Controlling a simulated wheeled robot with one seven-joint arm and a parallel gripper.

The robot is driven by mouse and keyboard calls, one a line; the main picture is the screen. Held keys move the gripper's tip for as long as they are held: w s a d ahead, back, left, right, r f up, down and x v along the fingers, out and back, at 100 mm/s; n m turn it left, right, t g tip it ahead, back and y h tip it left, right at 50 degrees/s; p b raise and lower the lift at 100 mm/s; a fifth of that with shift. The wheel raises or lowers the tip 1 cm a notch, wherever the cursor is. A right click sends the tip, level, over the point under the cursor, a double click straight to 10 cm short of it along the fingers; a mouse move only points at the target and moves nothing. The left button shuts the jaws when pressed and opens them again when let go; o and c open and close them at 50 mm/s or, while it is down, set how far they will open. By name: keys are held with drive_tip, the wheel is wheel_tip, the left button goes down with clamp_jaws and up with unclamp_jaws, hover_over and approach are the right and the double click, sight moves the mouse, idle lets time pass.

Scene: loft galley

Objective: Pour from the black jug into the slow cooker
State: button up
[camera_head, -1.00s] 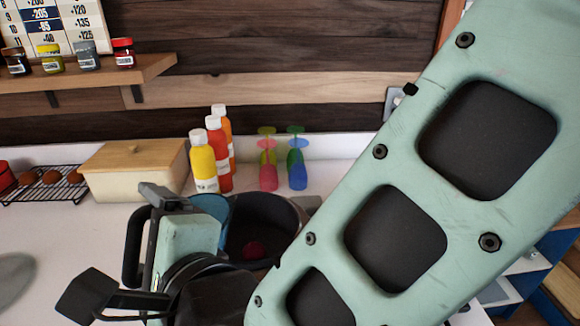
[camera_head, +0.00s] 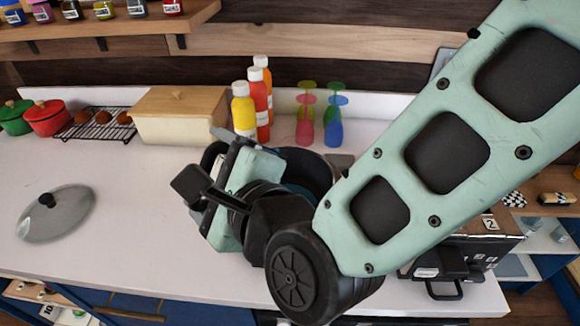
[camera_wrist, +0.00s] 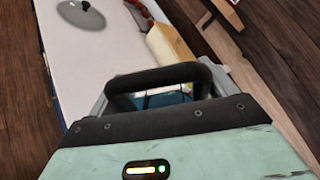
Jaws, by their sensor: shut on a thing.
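My gripper (camera_head: 237,150) is shut on the black jug (camera_head: 209,158), whose dark loop handle shows beside the jaws. In the wrist view the handle (camera_wrist: 155,74) lies between the grey fingers of my gripper (camera_wrist: 160,97). Something blue shows behind the handle; I cannot tell whether it is in the jug. The slow cooker (camera_head: 312,166) appears as a dark round pot just right of and behind my gripper, largely covered by it and my arm. The jug's body and spout are mostly hidden, so its tilt and any flow cannot be told.
A glass lid (camera_head: 62,218) lies on the white counter at left. A cream bread box (camera_head: 178,128), sauce bottles (camera_head: 243,112) and coloured goblets (camera_head: 333,125) stand behind. A black appliance (camera_head: 462,258) sits at right. The counter's left middle is clear.

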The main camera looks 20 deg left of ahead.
drive_tip(key=shift+w+r+m+p, duration=0.2)
drive_tip(key=shift+m+p, duration=0.1)
drive_tip(key=shift+p, duration=0.1)
drive_tip(key=shift+w+d+f+m+g+p, duration=0.15)
drive_tip(key=shift+w+f+m+g+p, duration=0.2)
drive_tip(key=shift+f+m+g+p, duration=0.25)
idle(1.2)
drive_tip(key=shift+w+d+r+m+g+p, duration=0.25)
drive_tip(key=shift+w+r+m+p, duration=0.35)
drive_tip(key=shift+p, duration=0.9)
drive_tip(key=shift+w+d+m+g+p, duration=0.1)
drive_tip(key=shift+w+m+g+p, duration=0.3)
drive_tip(key=shift+m+p, duration=0.35)
idle(1.2)
drive_tip(key=shift+w+d+f+m+g+p, duration=0.1)
drive_tip(key=shift+w+d+m+g+p, duration=0.15)
drive_tip(key=shift+w, duration=0.4)
drive_tip(key=shift+w+d+f+m+g+p, duration=0.1)
drive_tip(key=shift+w+m, duration=0.2)
drive_tip(key=shift+w, duration=0.35)
drive_tip(key=shift+w+d+r+m+p, duration=0.2)
drive_tip(key=shift+w+r+m+p, duration=0.1)
drive_tip(key=shift+w+m+p, duration=0.3)
idle(0.4)
